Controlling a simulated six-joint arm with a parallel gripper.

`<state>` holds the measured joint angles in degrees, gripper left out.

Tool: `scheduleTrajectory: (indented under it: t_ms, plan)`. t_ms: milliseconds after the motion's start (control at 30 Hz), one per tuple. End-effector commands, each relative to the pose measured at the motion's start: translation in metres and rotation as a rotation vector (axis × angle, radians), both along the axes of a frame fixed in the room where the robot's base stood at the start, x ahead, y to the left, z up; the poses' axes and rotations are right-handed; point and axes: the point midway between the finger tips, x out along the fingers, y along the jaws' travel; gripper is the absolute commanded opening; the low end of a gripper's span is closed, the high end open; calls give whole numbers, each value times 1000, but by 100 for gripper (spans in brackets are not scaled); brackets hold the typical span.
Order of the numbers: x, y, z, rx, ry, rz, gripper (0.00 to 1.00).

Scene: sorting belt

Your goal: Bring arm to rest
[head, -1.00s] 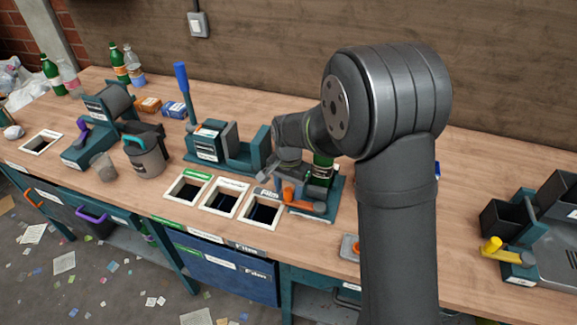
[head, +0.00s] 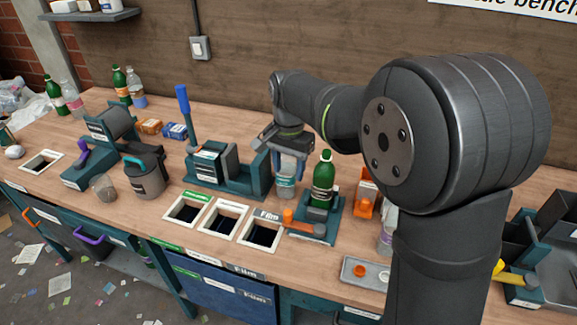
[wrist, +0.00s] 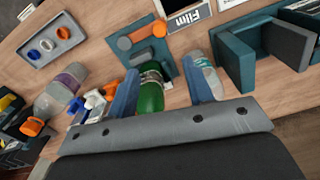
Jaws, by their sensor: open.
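My gripper (head: 284,148) hangs above the bench, left of the green bottle in the head view. In the wrist view its two blue fingers (wrist: 162,88) are spread apart. The green bottle (head: 323,182) stands upright in a teal fixture with an orange-handled lever; in the wrist view the bottle (wrist: 150,92) shows between the fingers. A clear bottle with a pale label (head: 285,187) shows just under the gripper in the head view. In the wrist view it (wrist: 208,76) appears beside the right finger; whether they touch is unclear. I see nothing held.
A grey tray with caps (head: 362,273) and an orange-topped bottle (head: 364,193) are to the right. A teal clamp station with a blue lever (head: 222,165) stands left. Several bottles stand at the back left.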

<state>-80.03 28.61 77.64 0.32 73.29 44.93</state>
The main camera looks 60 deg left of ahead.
Motion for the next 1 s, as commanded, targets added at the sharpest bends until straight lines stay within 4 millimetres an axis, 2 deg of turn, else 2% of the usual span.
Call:
scheduleTrajectory:
  t_ms: [600,767,1000]
  plan:
    - [0,0,-5,-2,1,0,47]
    - [0,-1,-25,-4,1,0,47]
    - [-1,0,-73,-6,1,1,47]
